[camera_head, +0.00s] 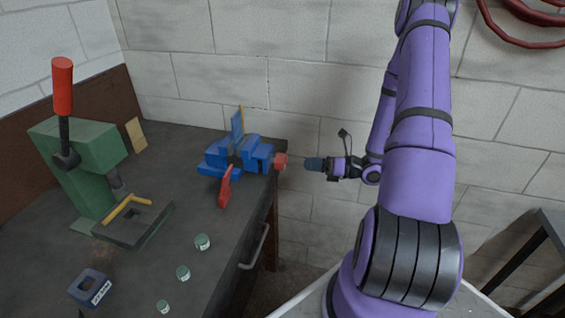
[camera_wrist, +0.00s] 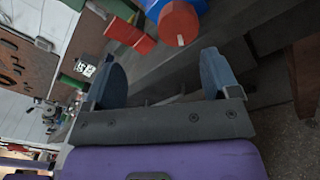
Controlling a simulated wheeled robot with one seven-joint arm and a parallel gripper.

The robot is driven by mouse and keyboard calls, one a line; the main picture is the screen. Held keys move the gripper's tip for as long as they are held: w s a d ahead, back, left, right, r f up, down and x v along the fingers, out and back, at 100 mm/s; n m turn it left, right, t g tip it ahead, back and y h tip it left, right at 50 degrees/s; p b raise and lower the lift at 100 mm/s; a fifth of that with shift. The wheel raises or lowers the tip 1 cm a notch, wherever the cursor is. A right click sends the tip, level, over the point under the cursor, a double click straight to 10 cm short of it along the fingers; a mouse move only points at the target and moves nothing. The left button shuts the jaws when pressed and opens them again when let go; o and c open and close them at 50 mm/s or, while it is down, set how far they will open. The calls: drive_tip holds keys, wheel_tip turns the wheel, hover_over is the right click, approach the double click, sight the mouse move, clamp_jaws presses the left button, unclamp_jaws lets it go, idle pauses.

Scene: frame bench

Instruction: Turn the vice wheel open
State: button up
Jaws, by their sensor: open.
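The blue vice (camera_head: 236,157) sits at the far right corner of the dark bench, with a blue, yellow-edged plate (camera_head: 237,124) upright in it. Its red wheel (camera_head: 281,162) is on the right end, past the bench edge. A red lever-like part (camera_head: 225,187) sticks out from its front. My gripper (camera_head: 310,164) is right of the wheel, apart from it, and points at it. In the wrist view my gripper (camera_wrist: 163,72) has its two blue fingers apart with nothing between them. The red wheel (camera_wrist: 179,24) lies beyond the fingertips, and the red lever (camera_wrist: 129,35) is to its left.
A green press (camera_head: 78,160) with a red-topped lever stands on the left of the bench (camera_head: 140,275). Several small green-grey pots (camera_head: 202,242) and a blue labelled block (camera_head: 90,287) are at the front. A drawer handle (camera_head: 257,247) juts from the bench side. A block wall stands behind.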

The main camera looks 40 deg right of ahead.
sight(285, 162)
drive_tip(key=w+a, duration=0.1)
drive_tip(key=w, duration=0.1)
drive_tip(key=w+a+f+m, duration=0.1)
drive_tip(key=w+a, duration=0.1)
drive_tip(key=w, duration=0.1)
drive_tip(key=w+a+f+m+t+h, duration=0.1)
drive_tip(key=w+a, duration=0.1)
drive_tip(key=w, duration=0.1)
drive_tip(key=shift+w+a, duration=0.1)
drive_tip(key=shift+a, duration=0.05)
idle(0.3)
drive_tip(key=shift+c, duration=0.2)
drive_tip(key=c, duration=0.9)
